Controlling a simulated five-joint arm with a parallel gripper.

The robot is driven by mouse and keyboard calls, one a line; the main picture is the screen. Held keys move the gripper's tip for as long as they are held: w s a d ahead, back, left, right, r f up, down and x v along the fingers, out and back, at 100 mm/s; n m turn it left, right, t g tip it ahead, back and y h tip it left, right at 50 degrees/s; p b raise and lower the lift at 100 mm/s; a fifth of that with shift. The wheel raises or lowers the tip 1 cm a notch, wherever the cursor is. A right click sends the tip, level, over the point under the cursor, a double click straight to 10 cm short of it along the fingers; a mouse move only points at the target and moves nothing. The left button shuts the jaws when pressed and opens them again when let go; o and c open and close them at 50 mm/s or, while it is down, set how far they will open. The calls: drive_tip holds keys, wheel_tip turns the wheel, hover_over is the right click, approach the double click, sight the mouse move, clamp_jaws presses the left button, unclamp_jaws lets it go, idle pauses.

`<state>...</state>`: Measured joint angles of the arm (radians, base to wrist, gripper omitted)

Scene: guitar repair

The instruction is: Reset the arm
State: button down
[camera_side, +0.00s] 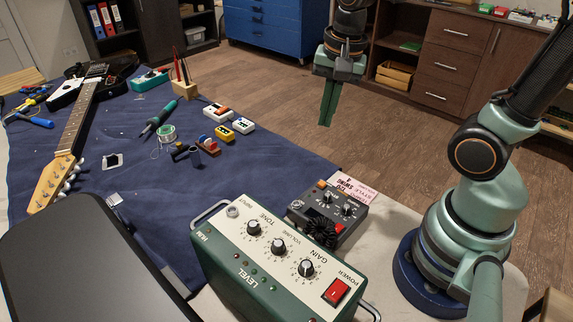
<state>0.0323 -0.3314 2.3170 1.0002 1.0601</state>
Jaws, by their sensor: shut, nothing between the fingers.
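My gripper (327,104) hangs from the top of the side view, its green fingers pointing down and pressed together with nothing between them. It is up in the air, beyond the right edge of the blue cloth as seen in the picture, apart from every object. My arm's base stands at the right on a round blue foot. The upper part of my arm runs out of the picture at the top.
A green amplifier (265,258) and a dark pedal (327,213) stand at the front middle. A guitar (78,128) lies on the blue cloth (112,160) at left. A soldering iron (160,117), solder spool (167,133) and small boxes lie mid-cloth. A dark panel (70,265) fills the front left.

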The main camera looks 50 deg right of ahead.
drive_tip(key=r+n+t, duration=0.1)
drive_tip(key=n, duration=0.3)
drive_tip(key=s+r+n+t, duration=0.1)
drive_tip(key=r+n, duration=0.1)
drive_tip(key=n, duration=0.2)
drive_tip(key=a+r+n+t, duration=0.1)
drive_tip(key=n, duration=0.3)
drive_tip(key=shift+s+r+n+t, duration=0.15)
drive_tip(key=shift+r+n+t, duration=0.15)
drive_tip(key=shift+t, duration=0.1)
idle(0.3)
